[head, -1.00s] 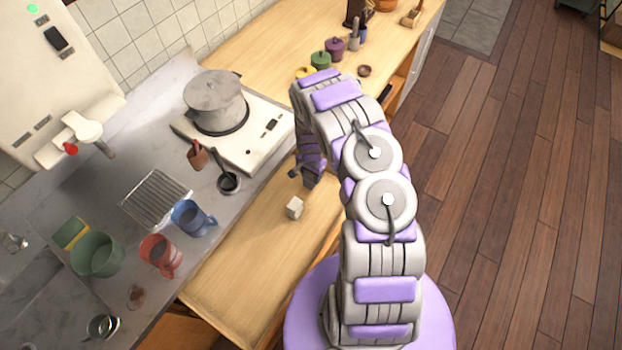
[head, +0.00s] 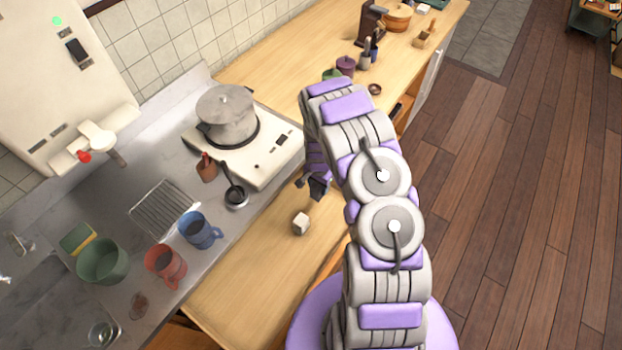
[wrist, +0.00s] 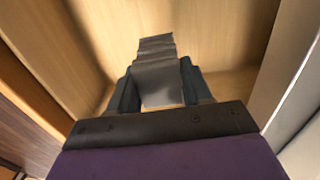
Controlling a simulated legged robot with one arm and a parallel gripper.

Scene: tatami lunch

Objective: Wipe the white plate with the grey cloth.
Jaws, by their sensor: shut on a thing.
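My gripper (wrist: 158,88) is shut on the grey cloth (wrist: 158,70), which stands up between the two dark fingers in the wrist view. In the head view my gripper (head: 314,186) hangs low over the wooden counter, just right of the stove. The cloth cannot be made out there. I see no white plate in either view.
A pot (head: 227,116) stands on the white stove (head: 270,150). Wooden floor (head: 530,200) lies open right.

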